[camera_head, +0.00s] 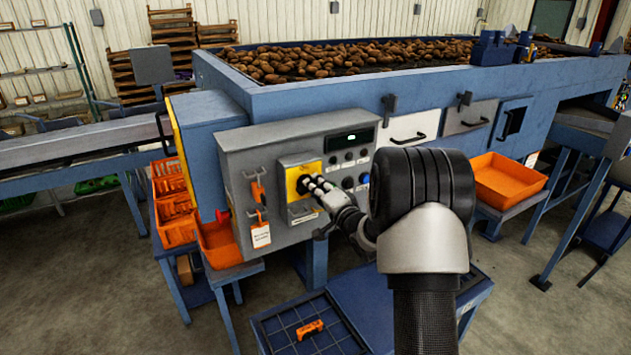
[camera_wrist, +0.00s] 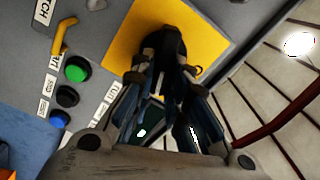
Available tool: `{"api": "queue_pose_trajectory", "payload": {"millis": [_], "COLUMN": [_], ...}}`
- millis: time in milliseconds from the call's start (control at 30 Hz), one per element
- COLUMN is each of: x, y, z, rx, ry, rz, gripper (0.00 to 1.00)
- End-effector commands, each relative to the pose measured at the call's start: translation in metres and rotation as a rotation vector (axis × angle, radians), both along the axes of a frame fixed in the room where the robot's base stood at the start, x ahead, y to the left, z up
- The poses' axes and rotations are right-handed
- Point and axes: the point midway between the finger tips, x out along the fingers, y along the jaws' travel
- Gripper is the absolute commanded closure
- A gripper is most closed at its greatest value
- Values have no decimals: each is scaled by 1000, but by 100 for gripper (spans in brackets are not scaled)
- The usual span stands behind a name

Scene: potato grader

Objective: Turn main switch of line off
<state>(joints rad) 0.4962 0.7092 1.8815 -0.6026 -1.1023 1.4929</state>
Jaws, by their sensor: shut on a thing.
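The main switch (camera_wrist: 168,46) is a black rotary knob on a yellow plate (camera_head: 292,186) on the front of the grey control box (camera_head: 235,150). My gripper (camera_head: 303,184) reaches in from the right and covers most of the knob in the head view. In the wrist view my gripper (camera_wrist: 168,75) is shut on the black knob, with a finger on each side. The knob's pointer and any on or off marking are hidden by the fingers, so its setting cannot be read.
A green button (camera_wrist: 76,69), a black button and a blue button (camera_wrist: 60,118) sit beside the yellow plate. An orange padlock tag (camera_head: 260,235) hangs left of it. Orange bins (camera_head: 505,180) stand around. Potatoes (camera_head: 330,60) fill the grader above.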

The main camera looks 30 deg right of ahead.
Motion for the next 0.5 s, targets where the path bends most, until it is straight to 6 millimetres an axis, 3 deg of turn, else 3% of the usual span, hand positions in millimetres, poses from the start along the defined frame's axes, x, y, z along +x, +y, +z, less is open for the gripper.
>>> {"api": "queue_pose_trajectory", "payload": {"millis": [500], "x": [0], "y": [-1], "z": [-5], "rx": [335], "ry": [12], "rz": [1], "gripper": [100]}}
